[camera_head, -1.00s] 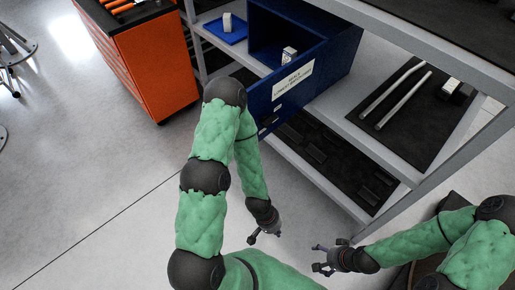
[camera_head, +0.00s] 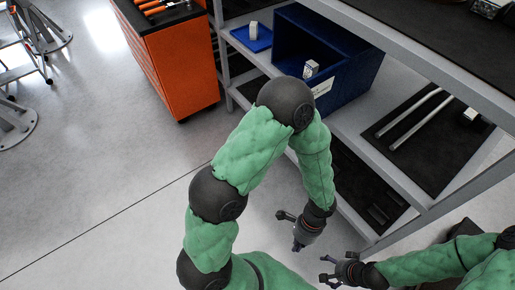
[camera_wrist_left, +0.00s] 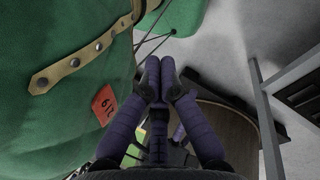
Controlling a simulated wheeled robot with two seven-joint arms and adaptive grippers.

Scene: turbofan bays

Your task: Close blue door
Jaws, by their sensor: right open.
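The blue bin-like unit (camera_head: 357,76) sits on the shelf at upper middle in the head view, its inside visible from above. A white label (camera_head: 320,87) is on its near blue panel. My left arm hides the lower left of this panel, so I cannot tell its exact position. A small white box (camera_head: 311,68) is at the unit's opening. My left gripper (camera_head: 289,232) is empty, below and apart from the blue unit; the views do not settle how far its fingers are parted. My right gripper (camera_head: 326,270) is open and empty, at lower right.
A grey shelf rack (camera_head: 395,165) holds a black mat with two pale rods (camera_head: 408,118). A blue tray (camera_head: 262,42) with a small white item stands left of the unit. An orange tool cabinet (camera_head: 175,65) is at upper left.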

